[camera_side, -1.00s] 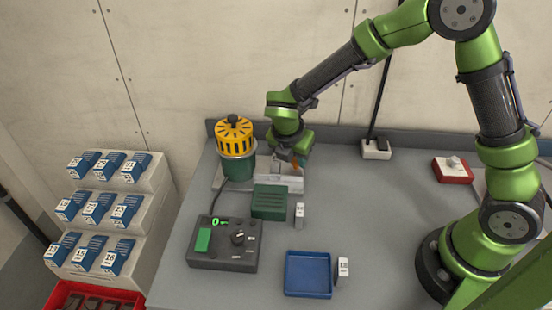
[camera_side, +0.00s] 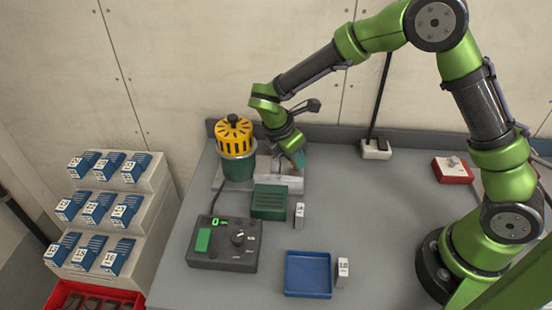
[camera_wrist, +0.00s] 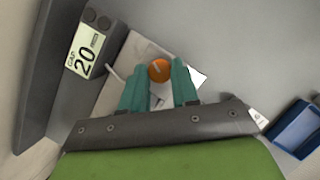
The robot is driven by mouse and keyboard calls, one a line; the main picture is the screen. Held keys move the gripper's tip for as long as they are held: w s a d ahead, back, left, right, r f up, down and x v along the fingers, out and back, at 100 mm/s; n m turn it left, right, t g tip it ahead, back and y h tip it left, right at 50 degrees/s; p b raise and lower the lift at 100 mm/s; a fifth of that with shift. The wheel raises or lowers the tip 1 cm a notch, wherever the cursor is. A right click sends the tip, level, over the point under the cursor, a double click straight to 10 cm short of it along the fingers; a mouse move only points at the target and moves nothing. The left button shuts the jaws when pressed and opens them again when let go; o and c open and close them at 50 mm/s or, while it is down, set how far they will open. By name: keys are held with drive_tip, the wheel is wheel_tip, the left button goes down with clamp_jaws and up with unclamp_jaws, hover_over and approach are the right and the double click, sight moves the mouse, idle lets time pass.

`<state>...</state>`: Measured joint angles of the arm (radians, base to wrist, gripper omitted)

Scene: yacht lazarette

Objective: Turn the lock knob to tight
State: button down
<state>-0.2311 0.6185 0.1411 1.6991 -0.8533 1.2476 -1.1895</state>
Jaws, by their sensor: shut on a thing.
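The orange round lock knob (camera_wrist: 158,70) sits over a pale plate (camera_wrist: 128,62) in the wrist view, with a light line across its top. My gripper (camera_wrist: 159,66) has its two teal fingers on either side of the knob, shut on it. In the side view, my gripper (camera_side: 298,160) reaches down, tilted, to the pale metal fixture (camera_side: 283,183) behind the green block. The knob is mostly hidden by the fingers there. A dark housing in the wrist view carries a display (camera_wrist: 84,50) reading "GAP 20". I cannot read any tight mark.
A yellow-caged green pot (camera_side: 236,165) stands left of my gripper. In front are a green block (camera_side: 269,203), a dark control box (camera_side: 210,262), a small upright tag (camera_side: 299,215) and a blue tray (camera_side: 308,274). A red box (camera_side: 453,170) is at right. The table's centre right is clear.

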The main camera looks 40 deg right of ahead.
drive_tip(key=m, duration=0.2)
drive_tip(key=m+g, duration=0.1)
drive_tip(key=m, duration=0.1)
drive_tip(key=m+g+y, duration=0.1)
drive_tip(key=m, duration=0.1)
drive_tip(key=shift+w+r+m, duration=0.1)
drive_tip(key=shift+w+m, duration=0.15)
drive_tip(key=shift+m, duration=0.05)
drive_tip(key=m, duration=0.2)
drive_tip(key=m+g+y, duration=0.1)
drive_tip(key=m, duration=0.2)
drive_tip(key=shift+w+d+g+y, duration=0.15)
drive_tip(key=shift+g+y, duration=0.15)
drive_tip(key=shift+m, duration=0.3)
drive_tip(key=c, duration=1.1)
unclamp_jaws()
drive_tip(key=v, duration=1.7)
drive_tip(key=shift+d, duration=0.1)
